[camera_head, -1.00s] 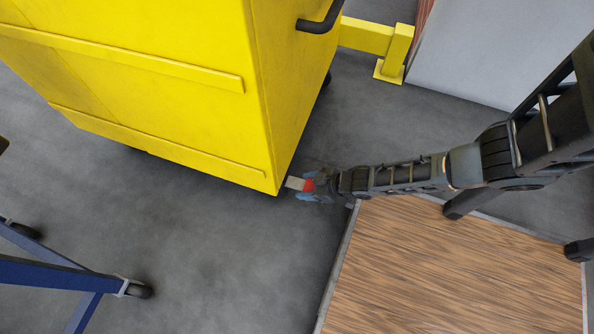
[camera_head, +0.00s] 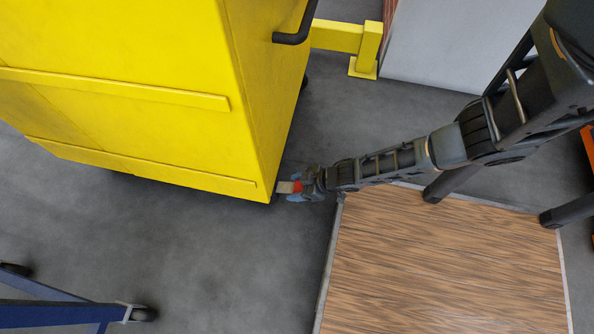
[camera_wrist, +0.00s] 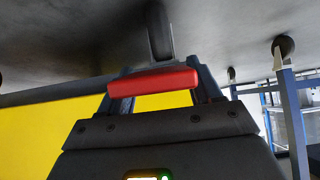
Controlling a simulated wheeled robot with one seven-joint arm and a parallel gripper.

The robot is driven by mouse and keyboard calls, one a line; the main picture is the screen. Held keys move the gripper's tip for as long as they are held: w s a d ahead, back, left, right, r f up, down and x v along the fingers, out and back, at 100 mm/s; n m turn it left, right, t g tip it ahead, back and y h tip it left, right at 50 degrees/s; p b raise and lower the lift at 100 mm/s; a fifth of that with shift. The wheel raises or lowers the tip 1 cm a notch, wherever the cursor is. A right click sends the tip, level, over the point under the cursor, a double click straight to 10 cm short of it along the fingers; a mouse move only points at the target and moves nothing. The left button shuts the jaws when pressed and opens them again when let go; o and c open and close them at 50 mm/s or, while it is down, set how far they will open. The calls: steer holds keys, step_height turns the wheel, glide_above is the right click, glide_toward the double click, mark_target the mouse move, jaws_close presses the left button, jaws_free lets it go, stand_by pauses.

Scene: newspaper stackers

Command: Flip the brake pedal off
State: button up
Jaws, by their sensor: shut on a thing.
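The brake pedal (camera_head: 297,187), red with a pale metal plate, sticks out low from the near bottom corner of the yellow cart (camera_head: 120,130). My gripper (camera_head: 296,188) is low by that corner, with its blue fingers on either side of the pedal. In the wrist view the red pedal bar (camera_wrist: 166,83) lies across between the two fingers, and my gripper (camera_wrist: 163,92) is shut on it. The exact contact of the fingers is partly hidden.
A wood-topped platform (camera_head: 440,270) lies below my arm. A blue wheeled frame (camera_head: 60,312) stands at the lower left. A yellow barrier (camera_head: 365,50) and a pale grey block (camera_head: 450,45) are behind. Grey floor (camera_head: 200,250) is open left of the platform.

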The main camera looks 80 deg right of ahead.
steer(key=shift+w+r, duration=0.2)
steer(key=shift+w, duration=0.15)
steer(key=o, duration=1.4)
steer(key=shift+s+f, duration=0.1)
steer(key=shift+s, duration=0.05)
steer(key=shift+o, duration=0.2)
steer(key=shift+p+v, duration=1.65)
steer(key=shift+v, duration=2.25)
